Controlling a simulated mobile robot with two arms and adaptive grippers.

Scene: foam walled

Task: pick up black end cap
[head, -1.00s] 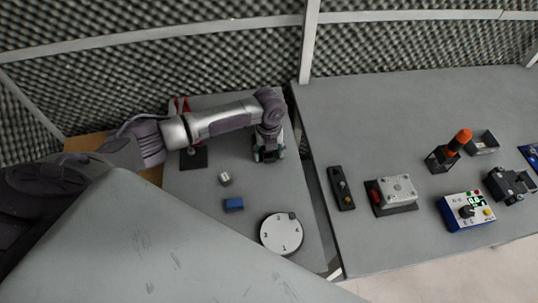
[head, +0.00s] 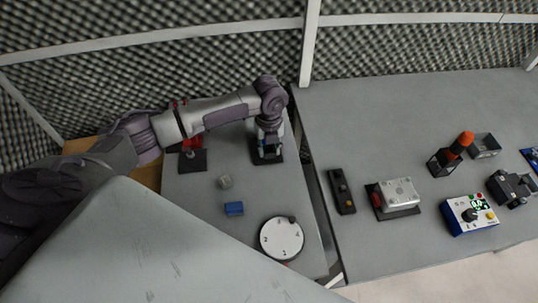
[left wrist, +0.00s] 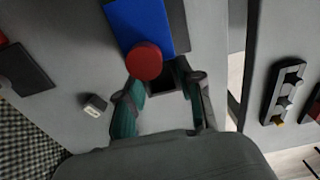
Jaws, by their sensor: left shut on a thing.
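My left gripper (head: 267,147) is over a black base plate (head: 262,160) near the right edge of the left table. In the left wrist view, its two teal-sided fingers (left wrist: 168,84) close around a small dark piece (left wrist: 168,78), which looks like the black end cap. The fingers and shadow hide most of it. A blue block (left wrist: 142,24) and a round red part (left wrist: 144,61) lie just beyond the fingertips. I cannot tell whether the dark piece touches the blue block. My right gripper does not show.
A red part on a black plate (head: 193,161) stands behind. A gap separates the right table (head: 380,120), which holds several devices.

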